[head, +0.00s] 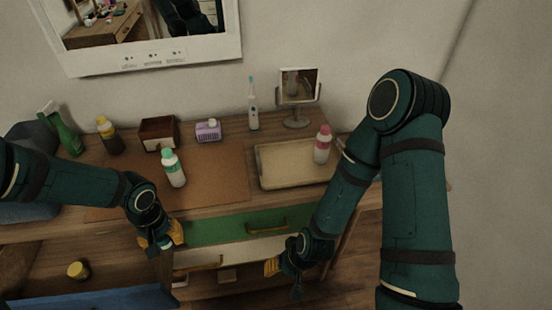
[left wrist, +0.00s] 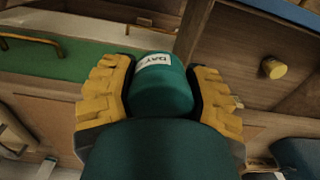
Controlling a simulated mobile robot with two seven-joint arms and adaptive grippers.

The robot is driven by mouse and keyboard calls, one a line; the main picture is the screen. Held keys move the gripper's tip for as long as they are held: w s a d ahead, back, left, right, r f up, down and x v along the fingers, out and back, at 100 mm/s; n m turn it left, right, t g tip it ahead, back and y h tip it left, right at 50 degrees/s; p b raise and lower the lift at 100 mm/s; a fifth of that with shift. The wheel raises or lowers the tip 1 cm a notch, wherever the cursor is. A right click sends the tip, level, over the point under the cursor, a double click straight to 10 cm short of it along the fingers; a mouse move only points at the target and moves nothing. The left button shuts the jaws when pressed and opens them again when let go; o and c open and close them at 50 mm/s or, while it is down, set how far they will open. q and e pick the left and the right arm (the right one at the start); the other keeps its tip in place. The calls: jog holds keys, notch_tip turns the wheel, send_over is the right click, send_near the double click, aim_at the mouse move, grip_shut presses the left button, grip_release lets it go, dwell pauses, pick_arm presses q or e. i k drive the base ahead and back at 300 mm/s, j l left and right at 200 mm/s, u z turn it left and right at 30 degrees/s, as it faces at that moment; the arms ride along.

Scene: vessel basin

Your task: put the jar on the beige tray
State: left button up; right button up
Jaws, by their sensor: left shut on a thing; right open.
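A teal jar (left wrist: 162,82) with a white label is between the yellow fingers of my left gripper (left wrist: 165,95) in the left wrist view. My left gripper (head: 160,240) is shut on it in front of the dresser's green drawer. In the head view only a small part of the jar (head: 166,243) shows. The beige tray (head: 285,165) lies on the dresser top, up and to the right of my left gripper. A pink-capped bottle (head: 323,145) stands at the tray's right end; the tray's left and middle are bare. My right gripper (head: 281,278) is open and empty in front of the lower drawer.
A green-capped bottle (head: 173,168) stands left of the tray. Behind are a purple basket (head: 208,130), a wooden box (head: 159,133), an electric toothbrush (head: 253,105) and a mirror (head: 297,88). A brown bottle (head: 109,136) and a green spray bottle (head: 66,134) stand far left.

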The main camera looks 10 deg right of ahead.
aim_at(281, 166)
jog(key=l+z, duration=0.1)
jog(key=l, duration=0.45)
jog(key=i+l, duration=0.15)
jog(key=l, duration=0.4)
jog(key=l+z, duration=0.15)
jog(key=l, duration=0.4)
jog(key=i+l, duration=0.45)
jog(key=i, duration=0.2)
jog(key=l+z, duration=0.05)
